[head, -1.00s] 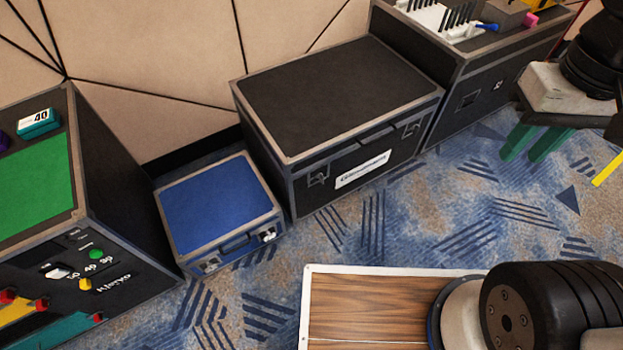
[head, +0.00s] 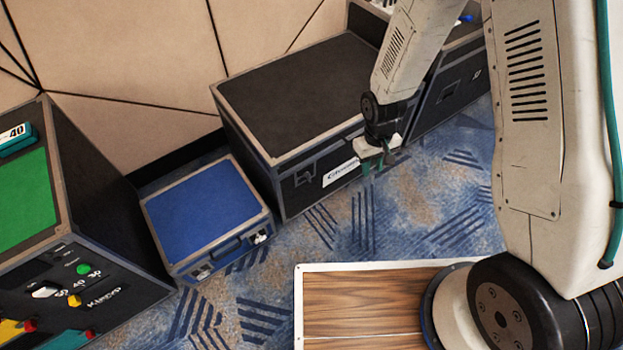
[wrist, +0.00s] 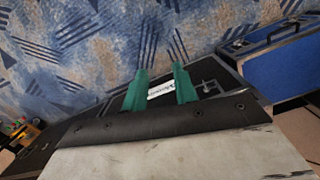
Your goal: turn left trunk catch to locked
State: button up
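The black trunk (head: 295,95) with grey edging stands against the wall in the head view. Its left catch (head: 304,178) is on the front face, left of the white label (head: 340,174); its exact turn is too small to tell. My gripper (head: 374,166) is in front of the trunk's right front, right of the label, and hides the right catch. It is open and empty, its green fingers apart. In the wrist view the fingers (wrist: 164,45) point past the trunk front, with the label between them and a catch (wrist: 210,87) just right of the right finger.
A blue case (head: 205,210) stands left of the trunk; it also shows in the wrist view (wrist: 285,65). A black control box (head: 95,210) is at far left. Another black case (head: 455,95) adjoins on the right. Patterned carpet (head: 430,200) lies free in front.

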jog(key=a+f+n+t+y, duration=0.1)
jog(key=a+f+t, duration=0.15)
jog(key=f, duration=1.25)
jog(key=n+t+y, duration=0.2)
jog(key=t+y, duration=0.5)
jog(key=t, duration=0.3)
send_near(310, 178)
jog(key=x, duration=0.9)
jog(key=shift+w+f, duration=0.35)
grip_shut()
